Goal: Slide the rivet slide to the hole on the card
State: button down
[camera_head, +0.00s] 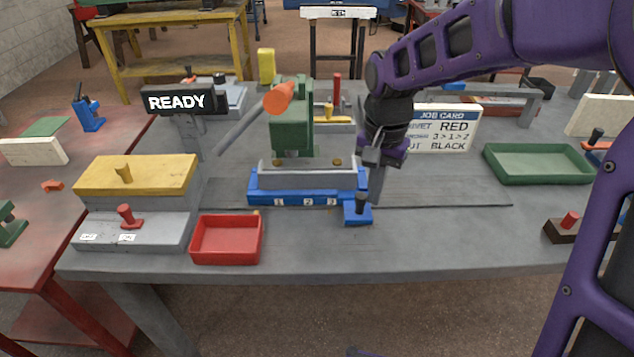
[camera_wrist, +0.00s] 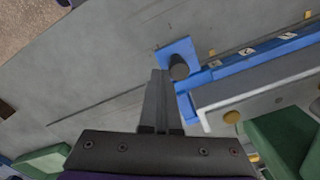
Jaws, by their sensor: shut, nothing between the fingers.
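The rivet slide is a blue plate (camera_head: 352,219) with a dark knob (camera_head: 360,203), at the right end of a blue rail (camera_head: 265,199) marked 1, 2, 3. The wrist view shows the slide (camera_wrist: 170,51) and its knob (camera_wrist: 179,68) beyond the marks. My gripper (camera_head: 376,198) is shut and empty, pointing down just right of the knob. In the wrist view its fingertips (camera_wrist: 159,72) are beside the knob; I cannot tell whether they touch.
A green press (camera_head: 290,130) with an orange part (camera_head: 279,98) stands behind the rail. A red tray (camera_head: 228,260) is at front left, a green tray (camera_head: 535,180) at right. A sign (camera_head: 178,101) reads READY.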

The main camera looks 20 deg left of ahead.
jog(key=shift+s+a, duration=0.2)
jog(key=shift+a, duration=0.5)
jog(key=shift+s+a, duration=0.2)
jog(key=shift+a, duration=0.45)
jog(key=shift+d, duration=0.15)
jog(key=shift+w+d, duration=0.25)
jog(key=shift+d, duration=0.35)
notch_tip(320, 180, up, 7)
jog(key=p, duration=0.5)
jog(key=shift+p, duration=0.35)
